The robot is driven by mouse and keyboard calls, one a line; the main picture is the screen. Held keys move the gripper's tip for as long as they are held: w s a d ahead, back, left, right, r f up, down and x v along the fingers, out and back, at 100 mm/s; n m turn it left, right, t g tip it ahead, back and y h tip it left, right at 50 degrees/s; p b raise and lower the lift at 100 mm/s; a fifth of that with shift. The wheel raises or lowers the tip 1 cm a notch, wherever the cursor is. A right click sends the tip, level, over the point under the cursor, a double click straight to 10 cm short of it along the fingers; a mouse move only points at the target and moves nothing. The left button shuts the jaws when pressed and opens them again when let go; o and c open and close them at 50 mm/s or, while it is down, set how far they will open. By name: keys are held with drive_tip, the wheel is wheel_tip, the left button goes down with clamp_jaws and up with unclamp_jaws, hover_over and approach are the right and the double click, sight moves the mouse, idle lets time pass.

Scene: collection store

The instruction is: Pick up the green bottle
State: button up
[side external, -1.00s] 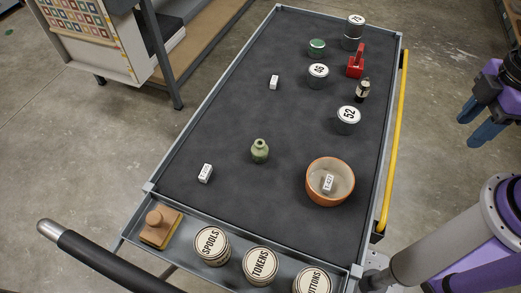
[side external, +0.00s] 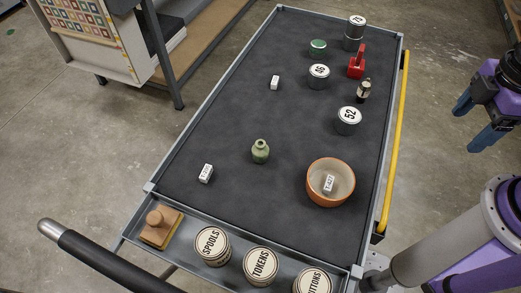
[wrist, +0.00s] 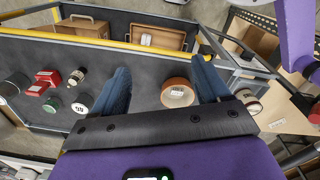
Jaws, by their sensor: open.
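The green bottle (side external: 260,151) stands upright on the dark top of the cart, left of the orange bowl, in the side external view. It cannot be made out in the wrist view, where my gripper's mount may cover it. My gripper (side external: 475,121) is at the right edge of the side external view, off the cart's side and well apart from the bottle. Its two blue fingers are spread and empty; they also show in the wrist view (wrist: 162,84).
The orange bowl (side external: 312,190) holds a small white labelled block. White blocks (side external: 206,173) (side external: 274,82) lie left. Tin 52 (side external: 348,121), a dark small bottle (side external: 363,91), a red object (side external: 357,66) and other tins stand right and back. A yellow rail (side external: 396,140) edges the cart.

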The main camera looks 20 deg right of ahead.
drive_tip(key=w+a+f+n+t+h, duration=0.2)
drive_tip(key=w+n+t+h, duration=0.3)
drive_tip(key=w, duration=0.5)
drive_tip(key=n+t+y, duration=0.7)
drive_tip(key=n+y, duration=0.2)
drive_tip(key=n, duration=1.3)
hover_over(263, 151)
drive_tip(key=s, duration=0.2)
wheel_tip(263, 151, down, 12)
drive_tip(key=shift+d+f, duration=0.25)
drive_tip(key=shift+f, duration=1.25)
drive_tip(key=shift+d+f, duration=0.2)
drive_tip(key=shift+f, duration=1.3)
drive_tip(key=x, duration=0.5)
drive_tip(key=shift+r, duration=0.15)
drive_tip(key=shift+t, duration=0.3)
drive_tip(key=c, duration=1.1)
